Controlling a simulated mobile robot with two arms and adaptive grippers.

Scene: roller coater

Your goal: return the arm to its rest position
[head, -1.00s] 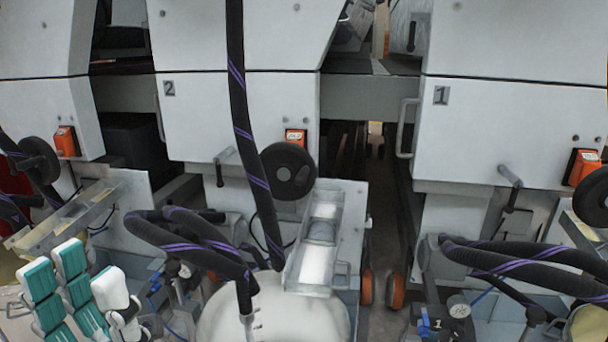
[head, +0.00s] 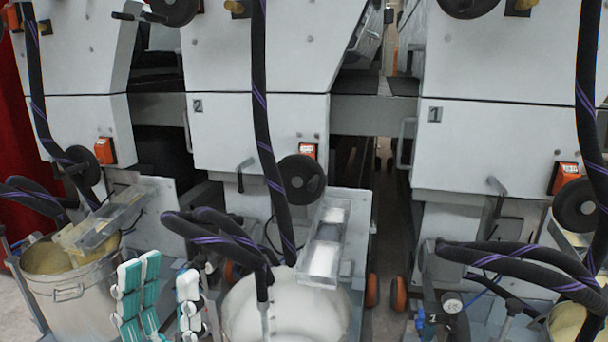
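My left gripper (head: 164,270) shows at the bottom left of the head view, with white fingers and teal pads. Its fingers point up and stand apart, with nothing visible between them. It appears in front of the gap between a metal bucket and a white tub; its exact distance from them is hard to tell. The rest of my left arm is mostly below the picture edge. My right gripper is not in view.
A metal bucket (head: 75,302) stands left, and a white tub (head: 285,310) stands at the bottom middle. Black hoses (head: 262,120) hang in front of white machine panels marked 2 (head: 235,135) and 1 (head: 500,145). A pressure gauge (head: 452,303) is at lower right.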

